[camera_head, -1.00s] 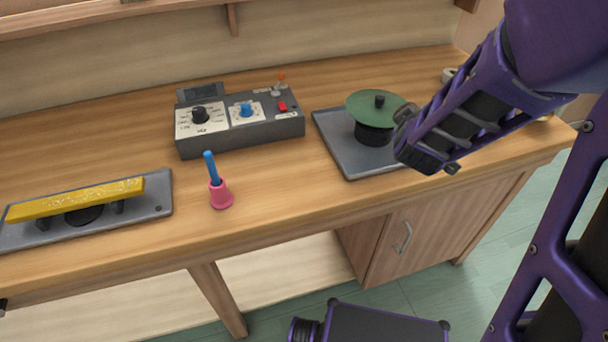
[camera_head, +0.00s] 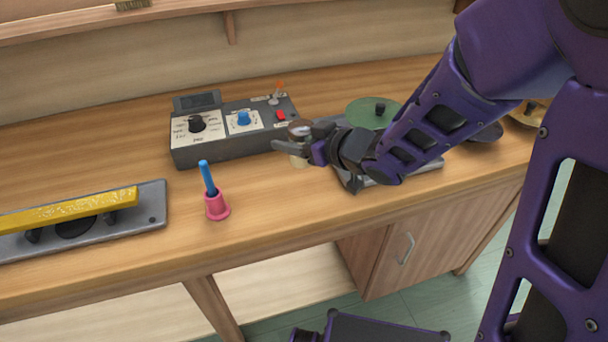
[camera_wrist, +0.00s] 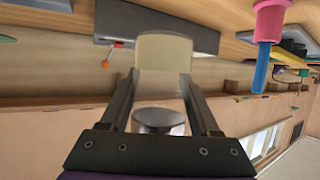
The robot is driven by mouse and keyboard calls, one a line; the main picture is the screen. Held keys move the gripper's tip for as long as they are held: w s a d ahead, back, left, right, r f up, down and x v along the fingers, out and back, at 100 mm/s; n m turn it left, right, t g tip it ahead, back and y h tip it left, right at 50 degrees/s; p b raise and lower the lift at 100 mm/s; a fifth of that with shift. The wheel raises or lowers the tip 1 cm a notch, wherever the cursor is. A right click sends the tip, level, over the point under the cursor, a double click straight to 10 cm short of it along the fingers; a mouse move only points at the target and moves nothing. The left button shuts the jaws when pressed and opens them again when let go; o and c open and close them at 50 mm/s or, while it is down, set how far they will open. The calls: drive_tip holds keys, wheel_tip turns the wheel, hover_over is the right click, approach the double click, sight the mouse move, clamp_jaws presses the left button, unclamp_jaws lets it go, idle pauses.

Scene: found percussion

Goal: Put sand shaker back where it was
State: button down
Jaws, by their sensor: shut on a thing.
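The sand shaker, a cream cylinder with a silvery top, is between my gripper's fingers (camera_head: 298,147). In the head view the shaker (camera_head: 300,161) is upright, in front of the right end of the grey control box and partly covered by the fingers. I cannot tell whether its base touches the bench. In the wrist view, which is upside down, the shaker's cream body (camera_wrist: 163,62) sits between the two fingers, with its metal top nearer the palm. My gripper is shut on it.
The control box (camera_head: 235,143) is just behind and left. A pink holder (camera_head: 216,207) with a blue stick stands front left. A yellow bar (camera_head: 70,209) on a grey plate lies far left. A green disc (camera_head: 366,111) stands close behind my wrist. Bare bench lies between holder and shaker.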

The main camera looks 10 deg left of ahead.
wheel_tip(320, 180, down, 9)
drive_tip(key=shift+r+b, duration=0.1)
drive_tip(key=shift+b, duration=1)
drive_tip(key=shift+f, duration=0.25)
drive_tip(key=shift+c, duration=0.6)
unclamp_jaws()
